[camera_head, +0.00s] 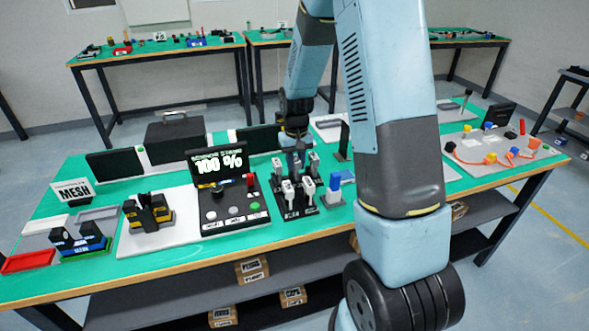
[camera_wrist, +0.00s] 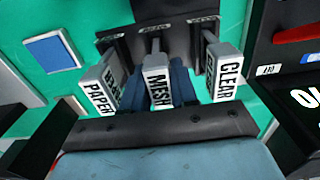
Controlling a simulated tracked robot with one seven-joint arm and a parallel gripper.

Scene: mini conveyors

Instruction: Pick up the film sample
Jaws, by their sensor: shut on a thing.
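My gripper (camera_head: 294,150) reaches down over the back of the black sample stand (camera_head: 290,212), which holds several white-handled samples. In the wrist view, the sample labelled MESH (camera_wrist: 157,88) is in the middle, with dark blue finger-like parts close on both sides. My gripper appears shut on it. The sample labelled CLEAR (camera_wrist: 226,75), whose second line I cannot read surely, is to the right, apart from the fingers. It may be the film sample. The sample labelled PAPER (camera_wrist: 99,88) is to the left. The lower parts of the samples are hidden.
A black control panel with a screen (camera_head: 217,166) stands left of the stand. A blue-topped block (camera_head: 334,181) is close on the right. Orange parts (camera_head: 491,158) lie on the right.

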